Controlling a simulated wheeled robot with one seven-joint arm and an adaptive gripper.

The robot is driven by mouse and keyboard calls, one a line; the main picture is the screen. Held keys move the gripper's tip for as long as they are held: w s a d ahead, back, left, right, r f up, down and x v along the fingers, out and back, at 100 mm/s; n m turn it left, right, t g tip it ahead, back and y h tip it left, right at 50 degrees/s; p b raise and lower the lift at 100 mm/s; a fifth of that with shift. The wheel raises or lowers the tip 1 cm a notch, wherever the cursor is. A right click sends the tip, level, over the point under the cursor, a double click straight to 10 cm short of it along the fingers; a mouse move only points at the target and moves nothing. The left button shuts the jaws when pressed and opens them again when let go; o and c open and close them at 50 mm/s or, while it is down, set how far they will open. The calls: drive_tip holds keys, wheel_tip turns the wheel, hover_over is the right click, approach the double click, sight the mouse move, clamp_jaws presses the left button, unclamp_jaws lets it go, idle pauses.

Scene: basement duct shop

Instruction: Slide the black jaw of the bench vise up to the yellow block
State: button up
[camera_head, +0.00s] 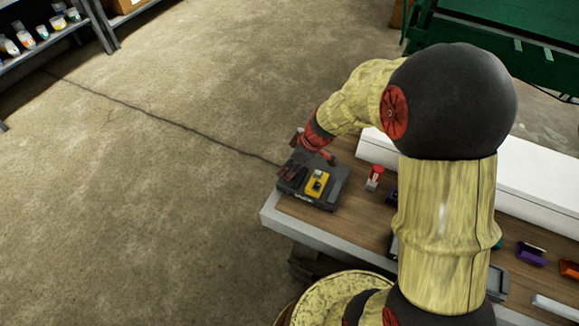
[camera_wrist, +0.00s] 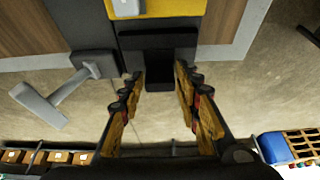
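The bench vise (camera_head: 325,199) is a dark grey, low body at the far left corner of the workbench. The yellow block (camera_head: 317,184) sits on it, with a pale piece on top; its edge also shows at the top of the wrist view (camera_wrist: 185,8). The black jaw (camera_wrist: 158,44) is below the yellow block in the wrist view, with a dark strip between them. My gripper (camera_wrist: 160,72) has its fingers spread, one on each side of the jaw's narrow lower part, with thin gaps showing. In the head view my gripper hides the jaw.
A grey T-shaped handle (camera_wrist: 50,98) sticks out left of the jaw in the wrist view. A red-and-white item (camera_head: 375,177) stands right of the vise on the wooden workbench (camera_head: 336,228). A long white box (camera_head: 535,180) lies behind. Open floor lies left.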

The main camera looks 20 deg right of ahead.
sight(300, 177)
clamp_jaws()
idle(0.4)
drive_tip(key=shift+s+d+b, duration=0.2)
drive_tip(key=shift+d+b, duration=0.1)
drive_tip(key=shift+d, duration=0.05)
drive_tip(key=s+d+b, duration=0.2)
drive_tip(key=s, duration=0.1)
drive_tip(key=shift+d, duration=0.4)
drive_tip(key=shift+o, duration=1.8)
unclamp_jaws()
